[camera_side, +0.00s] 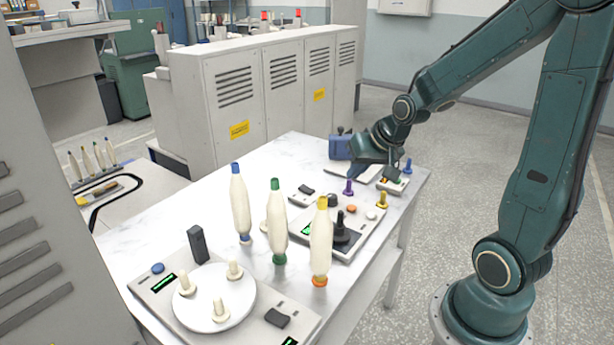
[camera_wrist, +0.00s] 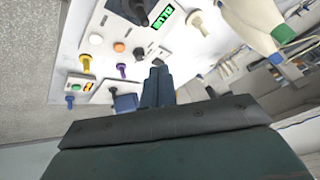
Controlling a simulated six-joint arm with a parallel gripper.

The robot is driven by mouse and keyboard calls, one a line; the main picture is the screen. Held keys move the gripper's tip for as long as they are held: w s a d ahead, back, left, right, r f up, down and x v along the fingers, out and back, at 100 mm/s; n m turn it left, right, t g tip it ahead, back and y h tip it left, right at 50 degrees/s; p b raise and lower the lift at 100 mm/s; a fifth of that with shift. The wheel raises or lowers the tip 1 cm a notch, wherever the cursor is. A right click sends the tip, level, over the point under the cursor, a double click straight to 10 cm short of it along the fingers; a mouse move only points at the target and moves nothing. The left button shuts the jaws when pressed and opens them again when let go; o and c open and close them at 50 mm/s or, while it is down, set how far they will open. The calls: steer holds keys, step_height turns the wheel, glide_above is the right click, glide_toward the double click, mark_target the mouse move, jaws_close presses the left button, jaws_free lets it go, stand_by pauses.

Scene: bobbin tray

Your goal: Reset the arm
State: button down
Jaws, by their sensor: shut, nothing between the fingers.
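My gripper (camera_side: 354,173) is over the far right part of the white marble table (camera_side: 180,215), with its fingers pointing down and left. In the wrist view my gripper (camera_wrist: 158,70) shows its two dark fingers close together, shut and empty. Three cream bobbins stand on the table well in front of it: one with a blue top (camera_side: 240,205), one with a green top (camera_side: 277,225) and one with a yellow top (camera_side: 321,245). The wrist view shows a cream bobbin with a green end (camera_wrist: 250,25) at the upper right.
A control panel (camera_side: 345,248) with a black joystick and coloured buttons lies mid-table. A purple knob (camera_side: 348,187) is close to my fingertips in the side view. Yellow (camera_side: 382,199) and blue (camera_side: 408,166) knobs stand farther right. A round white plate (camera_side: 240,290) with pegs is at the front.

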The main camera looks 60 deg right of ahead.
steer(key=s+a+r+n+y, duration=0.1)
steer(key=s+a+r+n, duration=0.6)
steer(key=s+a+r, duration=0.3)
steer(key=s+a, duration=0.3)
steer(key=s, duration=0.1)
steer(key=shift+s+a+r+g, duration=0.2)
steer(key=shift+s+a+g, duration=0.1)
steer(key=shift+s+g, duration=0.1)
